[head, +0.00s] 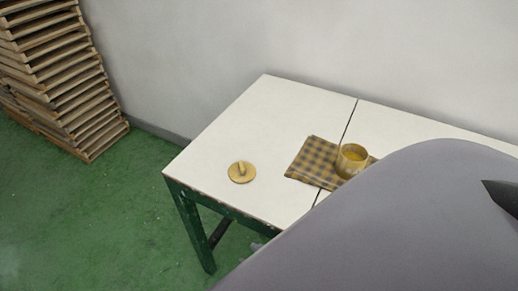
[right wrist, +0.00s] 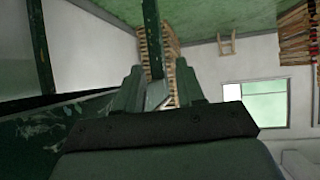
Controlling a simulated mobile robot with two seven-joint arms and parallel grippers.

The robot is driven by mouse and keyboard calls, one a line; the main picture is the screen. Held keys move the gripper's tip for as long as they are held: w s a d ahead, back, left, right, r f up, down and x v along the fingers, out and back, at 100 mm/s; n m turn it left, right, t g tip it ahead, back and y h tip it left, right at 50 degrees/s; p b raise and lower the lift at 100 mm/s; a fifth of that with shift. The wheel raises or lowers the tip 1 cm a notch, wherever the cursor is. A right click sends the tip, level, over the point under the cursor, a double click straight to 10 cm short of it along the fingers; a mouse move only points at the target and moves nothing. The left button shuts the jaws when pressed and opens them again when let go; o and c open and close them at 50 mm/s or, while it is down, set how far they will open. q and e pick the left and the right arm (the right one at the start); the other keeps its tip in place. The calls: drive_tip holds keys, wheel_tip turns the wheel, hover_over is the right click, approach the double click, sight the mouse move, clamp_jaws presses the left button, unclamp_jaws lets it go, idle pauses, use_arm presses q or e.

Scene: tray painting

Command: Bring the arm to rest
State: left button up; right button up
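My right gripper (right wrist: 159,80) shows in the right wrist view, with its two fingers apart and nothing held between them. Behind the gap are a dark green post and stacked wood. In the head view my large grey arm covers the lower right, and I cannot make out the gripper's fingers there. My left gripper is in neither view.
A white table (head: 280,105) with green legs stands against the wall. On it are a round wooden lid (head: 241,173) with a knob, a checked cloth (head: 312,163) and a cup (head: 351,160) with yellow contents on the cloth. Stacked pallets (head: 62,80) stand left; green floor between is clear.

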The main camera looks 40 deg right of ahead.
drive_tip(key=shift+s+d+f+g, duration=0.15)
drive_tip(key=shift+s+f+g, duration=0.25)
drive_tip(key=shift+s+f, duration=0.25)
drive_tip(key=shift+s+r, duration=0.1)
drive_tip(key=shift+r, duration=0.05)
wheel_tip(320, 180, up, 4)
drive_tip(key=p, duration=0.4)
drive_tip(key=shift+r, duration=0.25)
